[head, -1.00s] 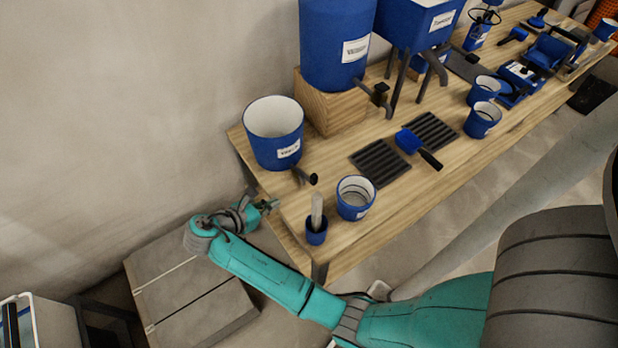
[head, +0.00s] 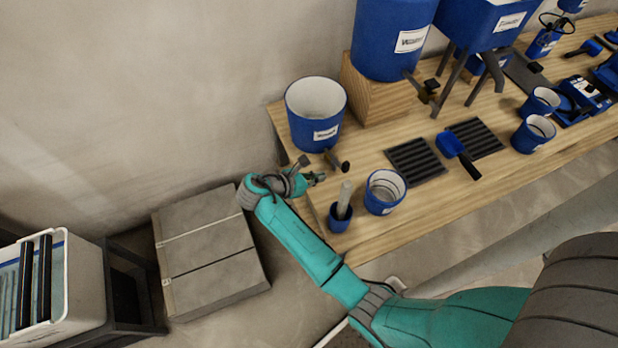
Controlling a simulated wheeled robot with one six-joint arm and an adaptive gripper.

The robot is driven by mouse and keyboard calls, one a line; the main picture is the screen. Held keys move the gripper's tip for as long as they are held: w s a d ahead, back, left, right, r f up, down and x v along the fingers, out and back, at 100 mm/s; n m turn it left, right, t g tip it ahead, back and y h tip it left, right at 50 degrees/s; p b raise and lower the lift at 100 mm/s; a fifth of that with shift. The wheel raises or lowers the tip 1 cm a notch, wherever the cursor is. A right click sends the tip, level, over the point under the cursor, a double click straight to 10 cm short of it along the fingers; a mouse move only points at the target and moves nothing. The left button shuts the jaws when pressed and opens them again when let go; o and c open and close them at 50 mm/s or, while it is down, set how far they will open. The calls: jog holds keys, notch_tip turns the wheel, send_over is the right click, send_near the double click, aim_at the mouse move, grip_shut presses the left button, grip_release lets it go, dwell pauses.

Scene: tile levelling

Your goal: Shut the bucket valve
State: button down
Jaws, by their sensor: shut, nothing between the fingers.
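The blue bucket (head: 313,133) with a white inside and a paper label stands at the left end of the wooden bench. Its valve (head: 338,162) is a short dark spout with a black knob, low on the bucket's front right. A small lever seems to stand up near the bucket's base; its exact setting is too small to tell. My gripper (head: 318,178) is shut and empty. It is at the bench's left edge, just below and left of the valve, and looks apart from it.
A small blue cup with a stick (head: 341,217) and a blue-white cup (head: 384,192) stand right of my gripper. Dark grates (head: 416,162) and a blue scoop (head: 451,145) lie beyond. The water barrel (head: 393,40) stands behind. Grey tiles (head: 208,251) are stacked on the floor at left.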

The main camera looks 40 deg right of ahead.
aim_at(343, 168)
jog(key=x, duration=0.3)
jog(key=r+x, duration=0.1)
jog(key=x, duration=0.1)
jog(key=shift+s+d+f, duration=0.1)
jog(key=shift+d, duration=1.15)
jog(key=shift+s, duration=0.1)
